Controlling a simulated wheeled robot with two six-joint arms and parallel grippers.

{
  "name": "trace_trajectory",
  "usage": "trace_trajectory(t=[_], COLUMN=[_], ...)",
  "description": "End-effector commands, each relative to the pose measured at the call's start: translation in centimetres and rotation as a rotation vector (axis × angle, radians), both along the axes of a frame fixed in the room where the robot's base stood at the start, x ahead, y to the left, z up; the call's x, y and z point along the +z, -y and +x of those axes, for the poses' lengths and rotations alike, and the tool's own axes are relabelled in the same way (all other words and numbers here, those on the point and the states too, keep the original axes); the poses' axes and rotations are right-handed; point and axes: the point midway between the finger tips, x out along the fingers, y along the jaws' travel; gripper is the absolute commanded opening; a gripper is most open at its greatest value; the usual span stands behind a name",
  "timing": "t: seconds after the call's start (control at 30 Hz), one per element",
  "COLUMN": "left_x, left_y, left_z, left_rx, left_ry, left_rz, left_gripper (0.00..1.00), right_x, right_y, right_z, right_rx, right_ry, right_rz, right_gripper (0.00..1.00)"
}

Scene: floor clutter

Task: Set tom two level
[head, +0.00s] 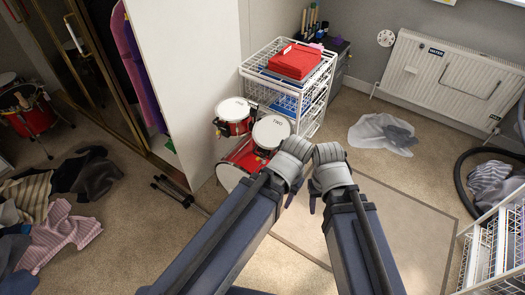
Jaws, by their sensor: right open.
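Tom two (268,134), a red drum with a white head marked TWO, is mounted above the red bass drum (240,160). Its head looks rounder and more tipped toward me than the head of the other red tom (234,109) to its left. My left gripper (290,190) is at the lower right of tom two, close in the picture; I cannot tell whether they touch. Its fingers are mostly hidden by its wrist. My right gripper (313,198) is just right of the left one, open, with a dark finger pointing down.
Clothes (65,235) litter the left floor. A white cloth (380,133) lies near the radiator (450,80). The mat (400,215) looks mostly clear.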

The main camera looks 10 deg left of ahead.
Motion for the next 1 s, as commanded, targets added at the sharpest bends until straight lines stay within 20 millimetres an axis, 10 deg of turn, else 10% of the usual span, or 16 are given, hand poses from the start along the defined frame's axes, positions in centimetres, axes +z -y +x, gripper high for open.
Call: trace_trajectory(t=[0.37,1.0], left_x=[-2.7,-19.0], left_y=[-0.2,-5.0], left_z=[1.5,18.0], left_rx=[-0.028,-0.425], left_ry=[0.05,0.687], left_rz=[-0.013,0.059], left_gripper=[0.27,0.27], right_x=[-2.7,-24.0], right_y=[0.0,0.0], right_z=[0.0,0.1], right_rx=[0.0,0.0], right_ry=[0.0,0.004], right_rz=[0.0,-0.001], right_gripper=[0.5,0.5])
